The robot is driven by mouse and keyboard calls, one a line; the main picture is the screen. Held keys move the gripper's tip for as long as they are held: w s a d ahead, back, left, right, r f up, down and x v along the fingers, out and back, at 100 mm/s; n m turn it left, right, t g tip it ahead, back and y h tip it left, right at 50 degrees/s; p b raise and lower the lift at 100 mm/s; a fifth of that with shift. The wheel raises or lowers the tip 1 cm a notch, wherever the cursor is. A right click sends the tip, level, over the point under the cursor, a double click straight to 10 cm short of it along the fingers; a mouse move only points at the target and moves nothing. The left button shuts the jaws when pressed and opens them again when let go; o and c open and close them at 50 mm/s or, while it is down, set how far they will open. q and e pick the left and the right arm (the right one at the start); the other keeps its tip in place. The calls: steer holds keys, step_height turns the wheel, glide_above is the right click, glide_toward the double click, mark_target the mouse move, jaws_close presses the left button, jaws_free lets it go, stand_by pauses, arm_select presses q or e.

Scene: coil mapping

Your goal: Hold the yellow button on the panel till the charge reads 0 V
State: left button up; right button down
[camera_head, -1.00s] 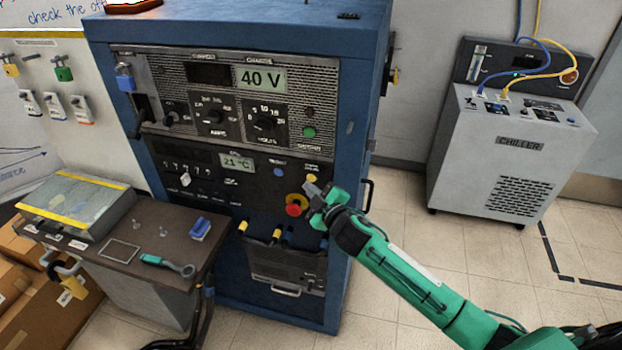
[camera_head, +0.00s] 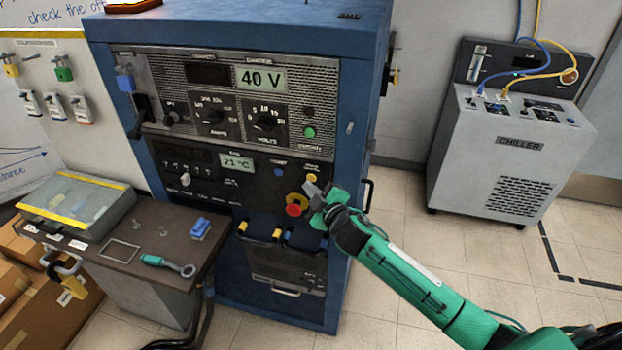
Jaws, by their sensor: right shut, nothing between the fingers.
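The blue power supply cabinet (camera_head: 356,130) stands in the middle of the view. Its charge display (camera_head: 262,79) reads 40 V. The small yellow button (camera_head: 311,177) sits on the panel's right side, above a red knob on a yellow ring (camera_head: 294,206). My right gripper (camera_head: 309,188) is shut and empty. Its tips are at the panel right by the lower edge of the yellow button; I cannot tell whether they touch it. My left gripper is not in view.
A temperature display (camera_head: 237,161) reads 21 °C. A dark side table (camera_head: 120,250) at the left holds a case, a green-handled wrench (camera_head: 168,264) and a blue block (camera_head: 200,229). A grey chiller (camera_head: 500,160) stands at the right. The tiled floor between is clear.

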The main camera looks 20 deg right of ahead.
steer(key=shift+w+d, duration=0.2)
steer(key=shift+w, duration=0.15)
steer(key=shift+w+d, duration=0.25)
steer(key=shift+w, duration=0.05)
stand_by(2.6)
steer(key=shift+s, duration=0.1)
stand_by(2.0)
steer(key=shift+s+a, duration=0.45)
steer(key=shift+s, duration=0.15)
steer(key=shift+a, duration=0.1)
steer(key=shift+s+a+p, duration=0.2)
steer(key=shift+s+a, duration=0.25)
steer(key=shift+s, duration=0.25)
steer(key=shift+s+a+p, duration=0.2)
steer(key=shift+s+a, duration=0.25)
steer(key=shift+s, duration=0.25)
steer(key=shift+s+a+p, duration=0.2)
steer(key=shift+s+a, duration=0.25)
steer(key=shift+s, duration=0.25)
